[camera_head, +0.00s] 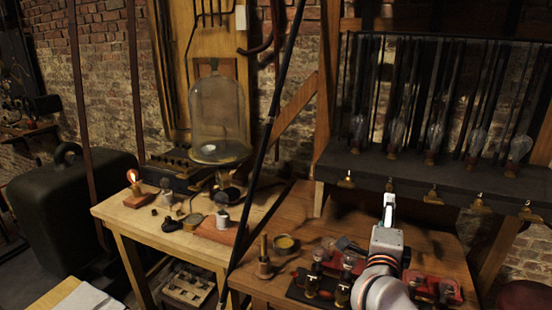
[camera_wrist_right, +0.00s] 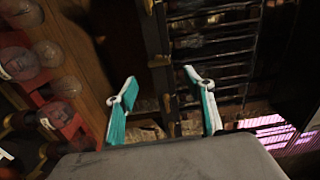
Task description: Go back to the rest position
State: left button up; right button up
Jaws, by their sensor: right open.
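My right gripper (camera_head: 389,208) is raised above the right-hand table in the head view, its arm coming in from the bottom right. In the right wrist view my right gripper (camera_wrist_right: 160,95) has its two teal-edged fingers well apart, with nothing between them. Battery jars with red parts (camera_head: 345,262) stand on the table just behind and beside my right wrist; my arm hides some of them. Round glass jars (camera_wrist_right: 48,55) on a red base also show at the left of the right wrist view. My left gripper is not in view.
A wooden table (camera_head: 130,212) at left bears a glass bell jar (camera_head: 216,110), a lit bulb (camera_head: 133,176) and small parts. A dark shelf (camera_head: 400,172) with several glass bulbs and brass fittings stands behind my right gripper. A dark slanted pole (camera_head: 270,135) crosses the middle.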

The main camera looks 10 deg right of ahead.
jog(key=s+a+f+n+t+y, duration=0.2)
jog(key=s+a+f+n+y, duration=0.45)
jog(key=n, duration=0.45)
jog(key=s+a+f+n+t+y, duration=0.3)
jog(key=a+f+n+y, duration=0.3)
jog(key=a+f+n, duration=0.4)
jog(key=s+f+n+g, duration=0.2)
jog(key=s+f, duration=0.3)
jog(key=f, duration=0.3)
jog(key=s+d+f+n+g, duration=0.1)
jog(key=s+f+g, duration=0.3)
jog(key=f, duration=0.4)
jog(key=s+d+f+n+g, duration=0.1)
jog(key=s+f+n+g, duration=0.3)
jog(key=s+f, duration=0.3)
jog(key=shift+f+h, duration=0.45)
jog(key=shift+f, duration=0.45)
jog(key=shift+d, duration=0.1)
